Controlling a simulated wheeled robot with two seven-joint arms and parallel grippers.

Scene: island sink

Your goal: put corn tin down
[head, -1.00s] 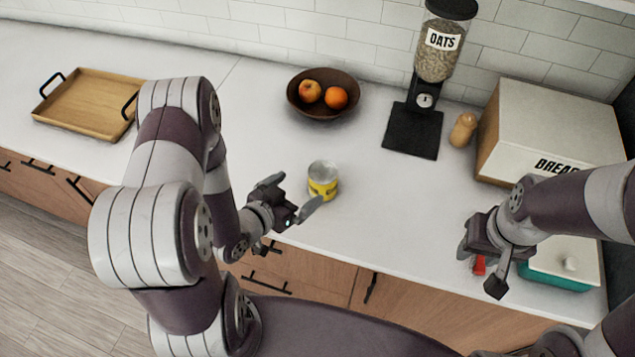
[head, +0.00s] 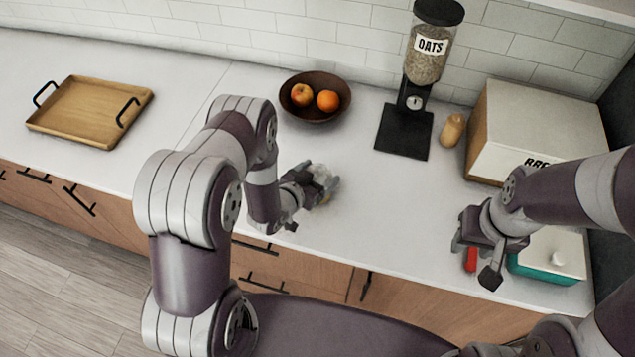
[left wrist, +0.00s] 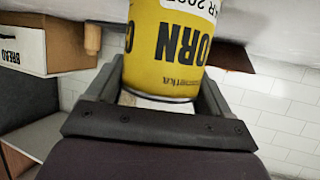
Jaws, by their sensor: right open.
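The yellow corn tin (head: 327,186) is at the middle of the counter in the head view, blurred and partly covered by my left gripper (head: 314,181). In the left wrist view the tin (left wrist: 168,45) appears upside down, snug between the two fingers (left wrist: 163,90), with no clear gap on either side. My left gripper is shut on it. I cannot tell whether its base touches the counter. My right gripper (head: 474,262) is open and empty over the counter's front edge at the right.
A fruit bowl (head: 315,115) and oats dispenser (head: 403,145) stand behind the tin. A shaker (head: 452,130), bread box (head: 540,120), red item (head: 470,260) and teal dish (head: 548,268) are at the right. A wooden tray (head: 90,108) lies far left. The counter (head: 385,205) right of the tin is clear.

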